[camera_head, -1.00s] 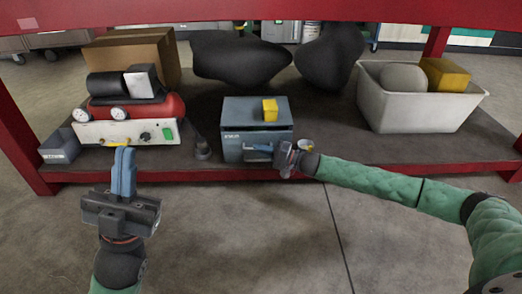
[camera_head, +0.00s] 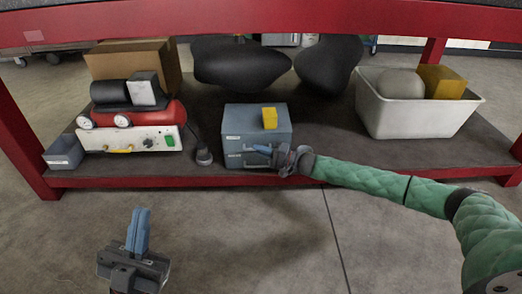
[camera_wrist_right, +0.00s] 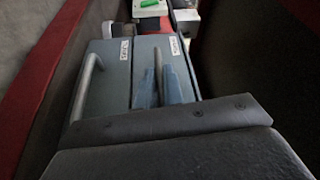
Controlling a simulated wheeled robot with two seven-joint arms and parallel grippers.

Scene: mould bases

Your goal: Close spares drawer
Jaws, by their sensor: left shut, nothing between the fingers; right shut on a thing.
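A blue-grey cabinet (camera_head: 282,116) with two labelled drawer fronts stands on the shelf; the label writing is too small to read. My right gripper (camera_head: 262,149) is at its front, shut on the upper drawer's handle. In the right wrist view, the fingers (camera_wrist_right: 162,88) are on either side of this grey handle (camera_wrist_right: 158,62). The lower drawer's handle (camera_wrist_right: 86,82) is free, to the left in that view. I cannot tell whether the upper drawer is fully flush. My left gripper (camera_head: 140,212) is shut and empty, over the floor in front of the shelf.
A yellow block (camera_head: 269,118) sits on the cabinet. Left are a red compressor (camera_head: 170,111), a small grey bin (camera_head: 63,153) and a cardboard box (camera_head: 130,60). A white tub (camera_head: 410,118) stands right. The red upper beam (camera_head: 260,20) hangs above the shelf.

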